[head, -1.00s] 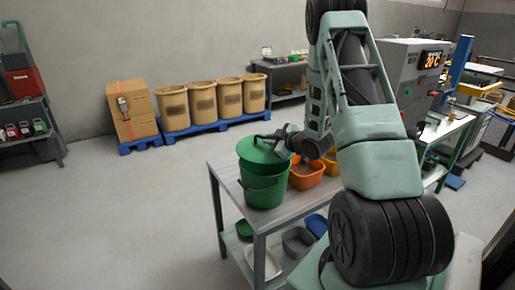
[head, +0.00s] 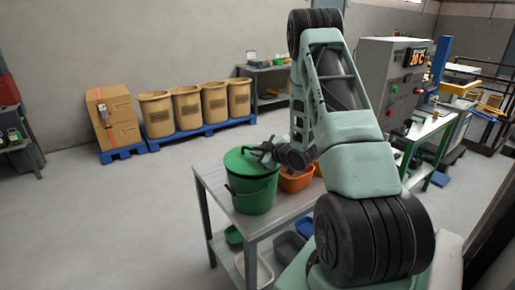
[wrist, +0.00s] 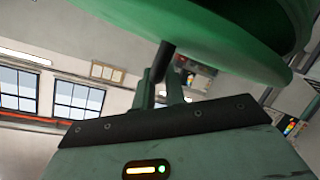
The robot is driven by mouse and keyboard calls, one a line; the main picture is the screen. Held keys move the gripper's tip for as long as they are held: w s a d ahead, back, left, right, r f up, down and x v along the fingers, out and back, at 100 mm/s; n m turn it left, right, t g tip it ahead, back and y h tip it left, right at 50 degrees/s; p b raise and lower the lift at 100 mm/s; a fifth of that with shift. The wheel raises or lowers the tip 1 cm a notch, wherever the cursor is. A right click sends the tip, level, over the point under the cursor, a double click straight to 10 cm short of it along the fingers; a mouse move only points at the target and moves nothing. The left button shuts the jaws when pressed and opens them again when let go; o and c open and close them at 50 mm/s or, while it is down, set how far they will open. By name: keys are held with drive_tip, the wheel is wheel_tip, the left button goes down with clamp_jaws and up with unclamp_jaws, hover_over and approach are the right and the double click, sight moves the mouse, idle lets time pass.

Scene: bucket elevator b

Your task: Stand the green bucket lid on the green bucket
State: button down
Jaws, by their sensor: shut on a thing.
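The green bucket (head: 254,192) stands upright near the left end of the grey table. The green bucket lid (head: 238,161) lies over the bucket's mouth, looking close to level and at about rim height. I cannot tell whether it is seated all around. My gripper (head: 266,150) is above the lid's right part, shut on its handle. In the wrist view the lid (wrist: 205,35) fills the top, and my gripper (wrist: 160,85) is shut on the dark handle bar. The far rim of the bucket is hidden by the lid.
An orange bin (head: 296,180) stands right of the bucket, partly behind my arm. Bins sit on the table's (head: 213,184) lower shelf. Tan sacks (head: 187,107) and boxes (head: 112,118) stand on blue pallets at the back. The floor at left is clear.

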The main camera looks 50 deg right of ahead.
drive_tip(key=shift+f, duration=0.35)
drive_tip(key=shift+f+b, duration=0.6)
drive_tip(key=shift+b, duration=0.05)
drive_tip(key=c, duration=1.4)
unclamp_jaws()
drive_tip(key=shift+o, duration=0.2)
drive_tip(key=shift+s, duration=0.1)
drive_tip(key=b+v, duration=0.5)
drive_tip(key=v, duration=1.2)
drive_tip(key=shift+s+f, duration=0.1)
drive_tip(key=shift+s, duration=0.05)
